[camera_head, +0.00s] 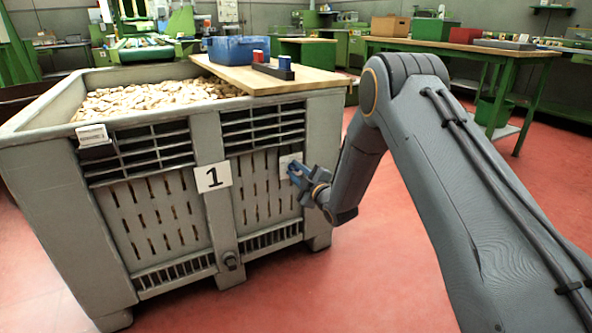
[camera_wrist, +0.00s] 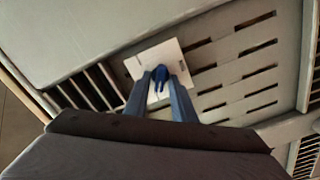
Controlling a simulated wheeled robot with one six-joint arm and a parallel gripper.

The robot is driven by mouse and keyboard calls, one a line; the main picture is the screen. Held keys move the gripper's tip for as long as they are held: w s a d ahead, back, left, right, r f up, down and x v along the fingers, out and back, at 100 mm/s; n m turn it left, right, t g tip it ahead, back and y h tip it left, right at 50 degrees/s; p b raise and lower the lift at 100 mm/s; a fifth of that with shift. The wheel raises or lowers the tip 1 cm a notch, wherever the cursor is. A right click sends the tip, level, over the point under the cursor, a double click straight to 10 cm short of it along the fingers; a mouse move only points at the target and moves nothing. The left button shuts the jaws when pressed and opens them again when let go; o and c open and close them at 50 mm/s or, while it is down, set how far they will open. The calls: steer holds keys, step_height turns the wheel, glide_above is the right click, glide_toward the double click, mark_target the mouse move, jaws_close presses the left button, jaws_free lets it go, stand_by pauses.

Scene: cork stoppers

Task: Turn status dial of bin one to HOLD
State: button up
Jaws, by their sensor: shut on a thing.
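Bin one (camera_head: 213,206) is a large grey slatted crate full of cork stoppers (camera_head: 150,96), with a white number 1 plate (camera_head: 213,177) on its front. The status dial is a white square plate (camera_head: 287,160) right of the number, with a blue knob (camera_wrist: 159,72) at its middle in the wrist view. My gripper (camera_head: 295,172) is at this dial, its blue fingers shut on the knob. It also shows in the wrist view (camera_wrist: 160,80). The fingers cover part of the plate, and I cannot read any marking or tell the knob's setting.
A wooden board (camera_head: 265,76) lies across the bin's top, bearing a blue tub (camera_head: 239,50) and a dark holder with a red and a blue spool (camera_head: 272,66). A green-legged workbench (camera_head: 465,47) stands at back right.

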steer(key=shift+n, duration=0.3)
steer(key=o, duration=0.7)
steer(key=shift+o, duration=0.2)
steer(key=shift+s, duration=0.1)
steer(key=p+v, duration=0.2)
steer(key=v, duration=0.5)
steer(key=shift+s+d+p, duration=0.25)
steer(key=shift+s+p, duration=0.05)
steer(key=shift+p, duration=0.05)
